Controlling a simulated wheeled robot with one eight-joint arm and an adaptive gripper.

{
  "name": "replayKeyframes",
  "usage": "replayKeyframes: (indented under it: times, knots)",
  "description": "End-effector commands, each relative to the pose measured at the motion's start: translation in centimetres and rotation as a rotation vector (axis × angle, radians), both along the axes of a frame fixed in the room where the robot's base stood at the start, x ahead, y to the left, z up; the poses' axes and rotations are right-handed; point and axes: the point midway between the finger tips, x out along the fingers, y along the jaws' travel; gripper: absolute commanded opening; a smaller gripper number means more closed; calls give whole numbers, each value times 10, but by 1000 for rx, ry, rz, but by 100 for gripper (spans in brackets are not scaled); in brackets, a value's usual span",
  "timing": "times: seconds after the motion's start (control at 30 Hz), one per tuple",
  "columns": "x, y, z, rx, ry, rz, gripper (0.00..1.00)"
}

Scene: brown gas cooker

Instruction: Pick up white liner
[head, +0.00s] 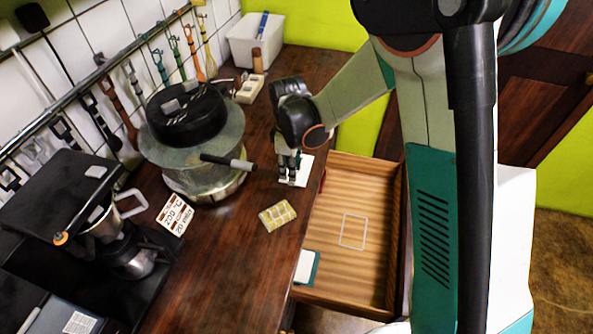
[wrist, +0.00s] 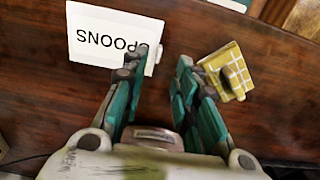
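A flat white card printed "SPOONS" (wrist: 108,38), likely the white liner, lies on the dark wooden counter in the wrist view. In the head view the white card (head: 303,172) lies near the counter's edge by the drawer, partly hidden by my gripper (head: 289,164). In the wrist view my gripper (wrist: 163,70) has its teal fingers spread with nothing between them. The left finger overlaps the card's right part in the picture; I cannot tell whether it touches. The right finger shows beside a yellow-and-white gridded block (wrist: 232,76).
The yellow block (head: 277,215) lies on the counter (head: 225,265). A large lidded pot (head: 190,145) with a protruding handle stands left of my gripper.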

Motion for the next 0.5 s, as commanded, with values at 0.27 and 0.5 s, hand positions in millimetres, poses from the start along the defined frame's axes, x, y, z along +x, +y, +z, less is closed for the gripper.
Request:
replayKeyframes:
  times: [0.27,0.5]
  knots:
    - [1,-1,-21,0,0,-1,28]
    - [2,-2,-52,0,0,-1,28]
